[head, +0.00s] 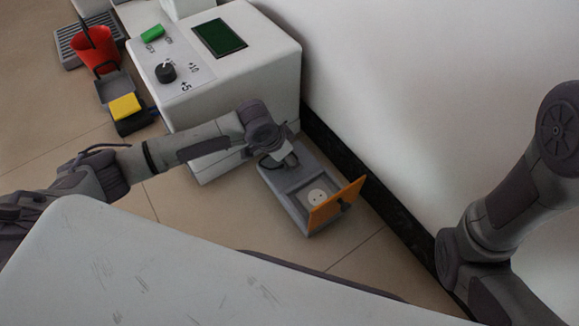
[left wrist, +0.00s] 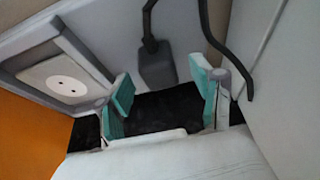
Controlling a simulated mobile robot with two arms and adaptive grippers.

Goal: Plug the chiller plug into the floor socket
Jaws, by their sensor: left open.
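The floor socket is a grey box (head: 293,214) on the floor, its orange lid (head: 337,204) standing open. A white round socket face (head: 317,197) with two holes sits in its recess; it also shows in the left wrist view (left wrist: 66,83). A dark grey block with a cable, which looks like the chiller plug (left wrist: 155,66), lies on the box's grey top beside the recess. My left gripper (left wrist: 163,92) is open, its teal-padded fingers apart with nothing between them, just short of the plug. In the head view my left wrist hides most of the plug. My right gripper is out of view.
A white machine (head: 240,75) with a dial and green screen stands behind the box. The white wall and black skirting (head: 375,215) run close on the right. A red bucket (head: 97,48) and a yellow block (head: 125,107) stand left. A second dark cable (left wrist: 228,50) hangs near the fingers.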

